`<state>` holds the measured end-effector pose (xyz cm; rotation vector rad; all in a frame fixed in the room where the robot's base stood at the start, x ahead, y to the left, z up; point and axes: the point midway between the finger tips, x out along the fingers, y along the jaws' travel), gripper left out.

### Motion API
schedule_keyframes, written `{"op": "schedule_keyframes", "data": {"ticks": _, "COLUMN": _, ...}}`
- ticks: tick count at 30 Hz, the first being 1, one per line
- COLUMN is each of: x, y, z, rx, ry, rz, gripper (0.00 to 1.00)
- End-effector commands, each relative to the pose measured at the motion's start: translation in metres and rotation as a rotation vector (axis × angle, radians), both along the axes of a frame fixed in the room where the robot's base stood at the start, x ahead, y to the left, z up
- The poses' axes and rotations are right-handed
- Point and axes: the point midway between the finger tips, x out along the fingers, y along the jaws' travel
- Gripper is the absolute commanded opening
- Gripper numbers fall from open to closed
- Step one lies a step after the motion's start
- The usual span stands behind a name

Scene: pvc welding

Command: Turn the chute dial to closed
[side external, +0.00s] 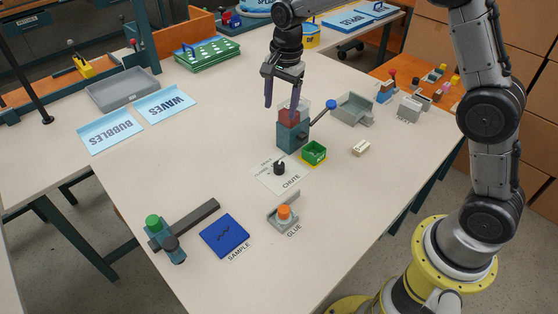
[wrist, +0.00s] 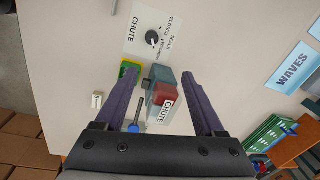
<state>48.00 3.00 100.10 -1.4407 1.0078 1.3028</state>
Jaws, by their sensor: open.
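The chute dial is a black knob (side external: 279,168) on a white plate (side external: 266,178) marked CHUTE on the table. In the wrist view the dial (wrist: 152,38) shows near the top, with printed labels beside it, one reading CLOSED. The dial's exact setting is too small to tell. The chute (side external: 291,133) is a teal box with a red part and a blue-knobbed lever (side external: 331,104), just behind the dial. My gripper (side external: 283,99) is open and empty, pointing down above and behind the chute. In the wrist view its fingers (wrist: 168,82) lie either side of the chute, away from the dial.
A glue holder with an orange cap (side external: 284,213), a blue sample pad (side external: 225,236) and a teal tool with a green knob (side external: 154,224) lie nearer the front. The table left of the dial is clear.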

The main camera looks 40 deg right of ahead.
Motion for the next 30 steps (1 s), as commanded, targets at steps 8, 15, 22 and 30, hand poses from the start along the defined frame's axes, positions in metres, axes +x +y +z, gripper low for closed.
{"op": "schedule_keyframes", "data": {"ticks": 8, "x": 0.001, "y": 0.005, "z": -0.057, "rx": -0.007, "ry": 0.106, "rz": 0.013, "gripper": 0.71}}
{"op": "schedule_keyframes", "data": {"ticks": 15, "x": -0.001, "y": 0.005, "z": -0.085, "rx": -0.008, "ry": 0.112, "rz": 0.015, "gripper": 0.71}}
{"op": "schedule_keyframes", "data": {"ticks": 22, "x": -0.001, "y": 0.005, "z": -0.131, "rx": -0.008, "ry": 0.112, "rz": 0.015, "gripper": 0.71}}
{"op": "schedule_keyframes", "data": {"ticks": 30, "x": -0.001, "y": 0.005, "z": -0.175, "rx": -0.007, "ry": 0.109, "rz": 0.015, "gripper": 0.71}}
